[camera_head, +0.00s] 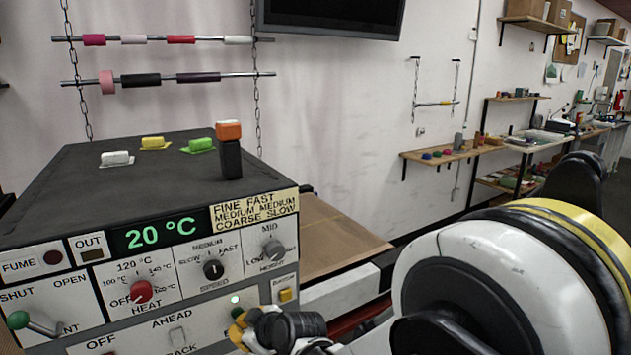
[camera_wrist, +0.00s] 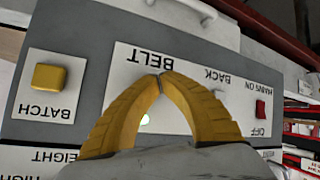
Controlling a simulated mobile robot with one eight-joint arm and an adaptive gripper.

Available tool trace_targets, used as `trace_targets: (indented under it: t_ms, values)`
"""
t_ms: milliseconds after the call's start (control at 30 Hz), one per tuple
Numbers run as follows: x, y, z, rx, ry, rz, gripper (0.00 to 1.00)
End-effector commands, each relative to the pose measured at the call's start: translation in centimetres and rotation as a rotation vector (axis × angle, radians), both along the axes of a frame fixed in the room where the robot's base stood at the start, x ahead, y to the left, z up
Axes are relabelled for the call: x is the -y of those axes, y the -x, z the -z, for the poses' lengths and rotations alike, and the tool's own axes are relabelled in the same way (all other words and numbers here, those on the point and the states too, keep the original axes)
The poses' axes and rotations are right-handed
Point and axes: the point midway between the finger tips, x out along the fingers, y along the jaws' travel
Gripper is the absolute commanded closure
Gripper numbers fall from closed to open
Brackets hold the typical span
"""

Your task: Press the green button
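A small dark green button (camera_head: 237,312) shows on the front panel of the grey machine, just above my gripper (camera_head: 240,332), which partly covers this area. Whether the tips touch the panel I cannot tell.
The panel also has a yellow BATCH button (camera_head: 286,295), a red heat knob (camera_head: 141,291), a black speed knob (camera_head: 213,269) and a green-tipped lever (camera_head: 18,320). A red mains switch (camera_wrist: 261,110) is beside the fingers. Small blocks lie on the machine's dark top (camera_head: 120,200).

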Motion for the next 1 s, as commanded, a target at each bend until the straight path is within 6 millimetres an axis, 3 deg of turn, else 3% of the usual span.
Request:
trace_targets:
  t_ms: [1000]
  values:
    - [-0.41,-0.67,0.01,0.000,0.000,0.000,1.00]
